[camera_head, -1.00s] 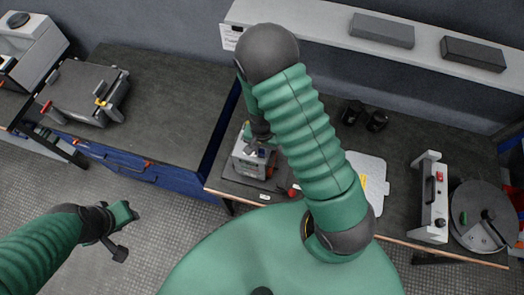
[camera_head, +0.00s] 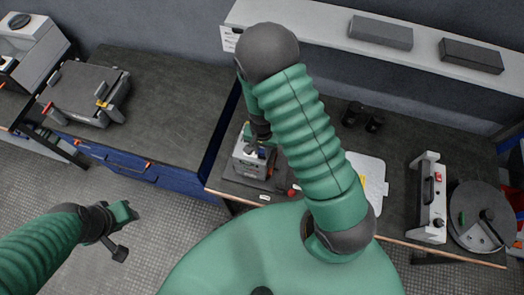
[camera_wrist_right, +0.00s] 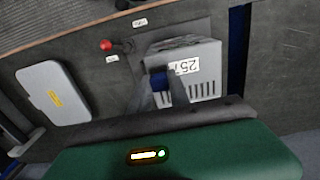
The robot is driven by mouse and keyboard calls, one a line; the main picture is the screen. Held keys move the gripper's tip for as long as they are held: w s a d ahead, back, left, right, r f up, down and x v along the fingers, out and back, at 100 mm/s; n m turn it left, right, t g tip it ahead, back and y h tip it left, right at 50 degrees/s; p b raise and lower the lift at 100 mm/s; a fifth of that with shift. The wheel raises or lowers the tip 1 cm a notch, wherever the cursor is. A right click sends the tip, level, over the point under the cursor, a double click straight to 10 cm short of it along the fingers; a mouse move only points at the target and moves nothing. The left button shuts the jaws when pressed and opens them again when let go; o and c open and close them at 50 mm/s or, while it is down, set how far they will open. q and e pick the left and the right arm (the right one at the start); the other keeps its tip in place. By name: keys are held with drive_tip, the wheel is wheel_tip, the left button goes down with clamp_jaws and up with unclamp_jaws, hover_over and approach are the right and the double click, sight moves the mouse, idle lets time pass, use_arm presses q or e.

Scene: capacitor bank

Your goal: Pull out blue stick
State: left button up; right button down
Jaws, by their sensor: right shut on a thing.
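The capacitor bank is a light grey box (camera_head: 243,160) on the dark bench, left of my raised right arm. In the right wrist view the box (camera_wrist_right: 205,88) shows a vented face and a label reading 257. The blue stick (camera_wrist_right: 158,79) shows as a small blue piece at the box's front, between the fingers of my right gripper (camera_wrist_right: 162,88). The right gripper is shut on it. In the head view this gripper (camera_head: 256,146) is over the box, partly hidden by my arm. My left gripper (camera_head: 128,233) is open and empty above the floor at left.
A red knob (camera_wrist_right: 106,45) stands beside the box. A light grey case (camera_wrist_right: 52,92) with a yellow label lies further along the bench. A white panel device (camera_head: 430,197) and a round dark disc (camera_head: 483,232) stand at right. A shelf (camera_head: 310,25) runs behind.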

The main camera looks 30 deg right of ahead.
sight(262, 150)
drive_tip(key=shift+r+p, duration=2.1)
drive_tip(key=shift+r, duration=0.4)
drive_tip(key=shift+f, duration=0.1)
